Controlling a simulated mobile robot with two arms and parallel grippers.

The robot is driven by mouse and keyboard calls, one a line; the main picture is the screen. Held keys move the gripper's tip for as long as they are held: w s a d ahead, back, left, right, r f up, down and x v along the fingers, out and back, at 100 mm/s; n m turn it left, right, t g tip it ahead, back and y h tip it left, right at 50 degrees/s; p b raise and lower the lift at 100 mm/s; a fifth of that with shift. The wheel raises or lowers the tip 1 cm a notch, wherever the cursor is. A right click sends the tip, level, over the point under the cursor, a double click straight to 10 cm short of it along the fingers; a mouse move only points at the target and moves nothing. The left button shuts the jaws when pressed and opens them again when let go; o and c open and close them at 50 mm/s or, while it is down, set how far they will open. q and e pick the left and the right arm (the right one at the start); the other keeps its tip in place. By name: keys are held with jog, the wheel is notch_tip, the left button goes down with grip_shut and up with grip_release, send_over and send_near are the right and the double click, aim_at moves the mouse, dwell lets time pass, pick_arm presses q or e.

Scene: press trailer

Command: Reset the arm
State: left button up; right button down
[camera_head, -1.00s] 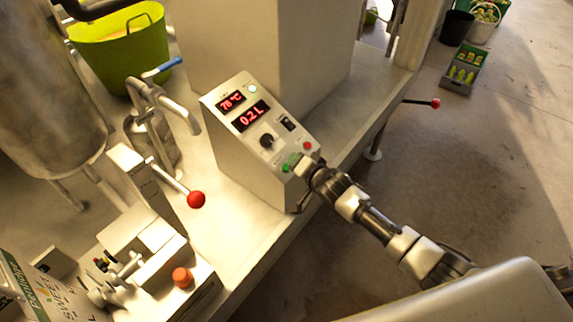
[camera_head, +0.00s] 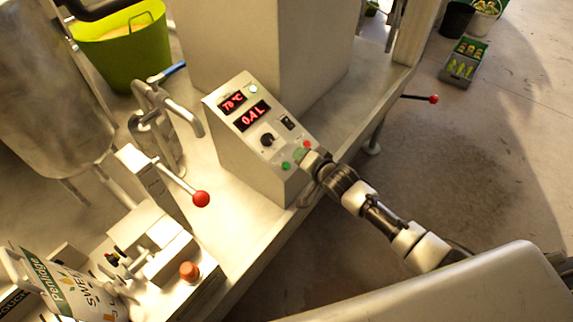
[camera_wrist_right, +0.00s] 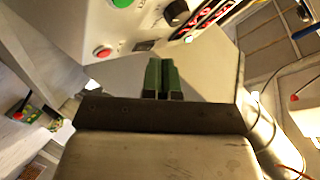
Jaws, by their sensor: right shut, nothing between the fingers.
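My right gripper (camera_head: 308,160) is at the lower right corner of the sloped control panel (camera_head: 237,125), beside the green button (camera_head: 286,166) and below the red button (camera_head: 306,144). Its tip partly hides the panel edge. In the right wrist view the gripper (camera_wrist_right: 162,75) shows its two fingers together, with nothing between them. There the green button (camera_wrist_right: 122,3) and red button (camera_wrist_right: 103,52) lie to the upper left, apart from the fingers. The red displays (camera_head: 250,116) read 78 °C and about 0.4 L. My left gripper is not in view.
A steel bench (camera_head: 255,215) carries the control box, a tap (camera_head: 165,100), a red-knobbed lever (camera_head: 201,199) and an orange button (camera_head: 189,271). A printed pouch (camera_head: 70,290) is at lower left. Another red-knobbed lever (camera_head: 434,98) sticks out right. Open floor (camera_head: 480,170) lies to the right.

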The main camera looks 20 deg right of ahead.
jog(key=s+d+f+n+g+h+b, duration=0.25)
jog(key=s+f, duration=0.55)
jog(key=f, duration=0.6)
jog(key=s+d+f+n+g+h+b, duration=0.1)
jog(key=s+d+f+g, duration=0.2)
jog(key=s+f, duration=0.8)
jog(key=s+f+n+g+b, duration=0.1)
jog(key=s+f+n+g, duration=0.1)
jog(key=s+f, duration=0.4)
jog(key=s+f+n+g+h+b, duration=0.1)
jog(key=s+f, duration=0.6)
jog(key=s, duration=0.8)
jog(key=s+f+n+g+b, duration=0.1)
jog(key=s+f+n+g, duration=0.2)
jog(key=s+f, duration=0.4)
jog(key=s+g, duration=0.1)
jog(key=s, duration=0.2)
jog(key=shift+s+a+f, duration=0.15)
jog(key=shift+s+f, duration=0.05)
jog(key=shift+s, duration=0.15)
